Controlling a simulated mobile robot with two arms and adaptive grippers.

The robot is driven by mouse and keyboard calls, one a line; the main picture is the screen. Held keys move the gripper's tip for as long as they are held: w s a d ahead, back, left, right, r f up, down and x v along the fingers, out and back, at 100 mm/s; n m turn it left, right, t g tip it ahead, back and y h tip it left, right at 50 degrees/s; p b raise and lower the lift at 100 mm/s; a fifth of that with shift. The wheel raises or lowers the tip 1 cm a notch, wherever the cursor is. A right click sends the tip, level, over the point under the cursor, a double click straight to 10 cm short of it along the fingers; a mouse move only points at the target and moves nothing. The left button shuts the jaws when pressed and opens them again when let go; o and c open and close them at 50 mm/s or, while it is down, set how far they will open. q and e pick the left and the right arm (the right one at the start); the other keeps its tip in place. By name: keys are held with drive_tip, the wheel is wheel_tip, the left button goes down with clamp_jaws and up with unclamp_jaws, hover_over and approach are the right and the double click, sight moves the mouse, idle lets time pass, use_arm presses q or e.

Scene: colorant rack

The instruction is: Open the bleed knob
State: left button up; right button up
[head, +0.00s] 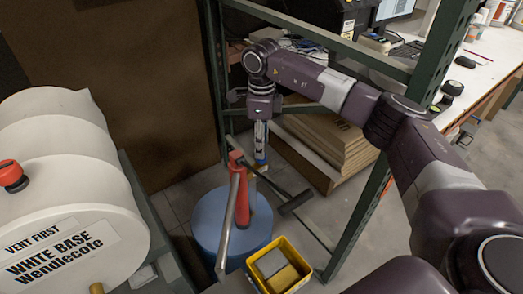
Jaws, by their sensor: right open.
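My right gripper (260,158) is open and points down, behind the red hand pump and well to the right of the red knob. It seems empty. My left gripper is out of view.
A red hand pump (242,197) with a grey lever stands on a blue drum (218,219). A yellow bin (258,268) is beside it. Green rack posts (356,215) and stacked boards (330,140) stand behind. A cluttered bench (480,70) is at right.

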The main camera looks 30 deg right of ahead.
wheel_tip(320, 180, up, 8)
drive_tip(key=shift+r, duration=0.15)
idle(0.5)
